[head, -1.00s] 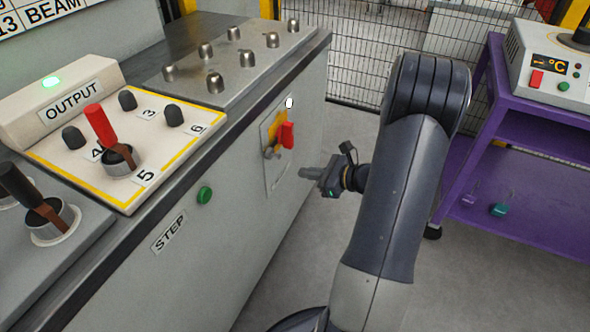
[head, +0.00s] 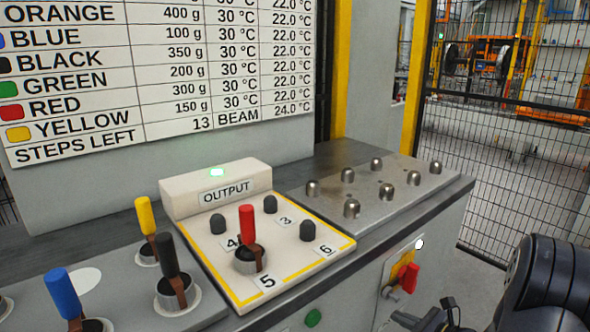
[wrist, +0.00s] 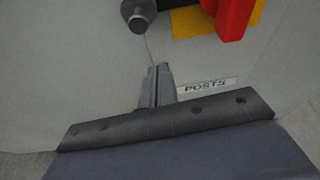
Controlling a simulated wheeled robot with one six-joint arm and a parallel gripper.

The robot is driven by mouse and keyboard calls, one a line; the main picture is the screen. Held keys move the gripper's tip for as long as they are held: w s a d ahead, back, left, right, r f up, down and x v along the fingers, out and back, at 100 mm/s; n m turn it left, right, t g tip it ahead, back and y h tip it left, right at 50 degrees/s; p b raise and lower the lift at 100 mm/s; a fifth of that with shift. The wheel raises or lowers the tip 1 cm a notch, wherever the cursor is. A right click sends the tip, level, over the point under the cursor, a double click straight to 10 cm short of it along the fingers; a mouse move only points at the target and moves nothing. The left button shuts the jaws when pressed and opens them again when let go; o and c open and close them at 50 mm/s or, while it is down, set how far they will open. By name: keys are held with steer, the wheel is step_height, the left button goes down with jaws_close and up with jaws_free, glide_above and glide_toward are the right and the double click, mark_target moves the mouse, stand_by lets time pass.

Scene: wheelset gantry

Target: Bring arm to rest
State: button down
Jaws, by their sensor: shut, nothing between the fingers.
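My arm (head: 555,285) shows at the lower right of the head view, with only its dark upper joint and part of the wrist in the picture. My gripper (head: 402,318) is at the bottom edge, in front of the cabinet's side panel and just below the red switch handle (head: 409,278). In the wrist view my gripper (wrist: 156,72) is shut and empty, its fingers pointing at the grey panel. A label reading "POSTS" (wrist: 206,87) is right of the fingers. A dark round knob (wrist: 138,14) and the red handle (wrist: 233,18) are above them.
The OUTPUT box (head: 225,190) stands on the cabinet, with a red-handled tool (head: 247,222) at its front. Yellow (head: 146,216), black (head: 168,256) and blue (head: 62,293) handles stand to the left. A plate with several metal pegs (head: 375,190) is behind. A mesh fence (head: 500,160) bounds the right.

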steer(key=shift+x, duration=1.1)
steer(key=shift+w+a+r+p, duration=0.1)
steer(key=shift+r+p, duration=0.35)
steer(key=shift+r, duration=0.05)
steer(key=shift+w+a+r+p, duration=0.1)
steer(key=shift+a+r+p, duration=0.05)
steer(key=shift+r+p, duration=1.05)
steer(key=shift+r, duration=0.25)
